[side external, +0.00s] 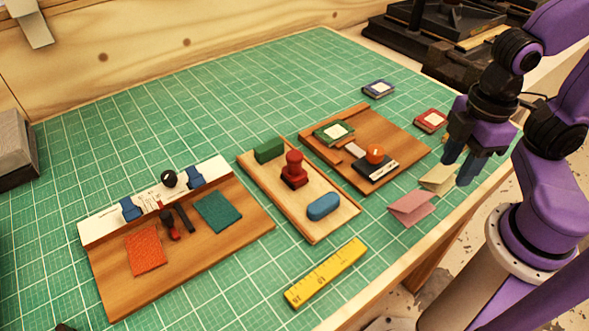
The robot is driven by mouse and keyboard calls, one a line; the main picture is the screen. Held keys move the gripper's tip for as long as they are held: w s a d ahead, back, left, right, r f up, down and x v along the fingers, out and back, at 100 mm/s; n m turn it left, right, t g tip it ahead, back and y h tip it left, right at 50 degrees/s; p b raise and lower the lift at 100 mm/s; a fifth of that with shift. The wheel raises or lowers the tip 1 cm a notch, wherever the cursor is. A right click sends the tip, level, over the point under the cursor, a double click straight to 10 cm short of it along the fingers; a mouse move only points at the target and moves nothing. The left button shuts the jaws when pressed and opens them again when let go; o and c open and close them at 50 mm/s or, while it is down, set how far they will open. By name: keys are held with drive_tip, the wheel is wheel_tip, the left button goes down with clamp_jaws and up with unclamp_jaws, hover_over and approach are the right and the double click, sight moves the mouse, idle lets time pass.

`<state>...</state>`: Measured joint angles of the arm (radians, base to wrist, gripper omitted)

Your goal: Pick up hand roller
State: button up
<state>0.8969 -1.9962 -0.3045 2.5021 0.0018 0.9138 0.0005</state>
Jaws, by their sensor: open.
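My gripper (463,168) hangs at the right side, fingers pointing down, open and empty, near the mat's right edge. No thing is plainly a hand roller. The likeliest is a small dark-handled tool with a red end (172,226) on the left wooden board (187,262), beside a black bar (185,218). It lies far to the left of my gripper, between an orange-red patch (147,251) and a teal patch (218,212). Its exact shape is too small to tell.
The middle board (318,228) holds a red stamp (294,170), a green block (269,150) and a blue block (323,206). The right board (398,137) holds an orange-knobbed device (375,160). A yellow ruler (326,273) and pink card (411,207) lie in front.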

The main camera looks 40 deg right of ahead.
drive_tip(key=shift+o, duration=0.3)
drive_tip(key=o, duration=0.8)
drive_tip(key=shift+c, duration=0.2)
wheel_tip(320, 180, up, 10)
drive_tip(key=n, duration=0.7)
hover_over(295, 154)
wheel_tip(295, 154, down, 17)
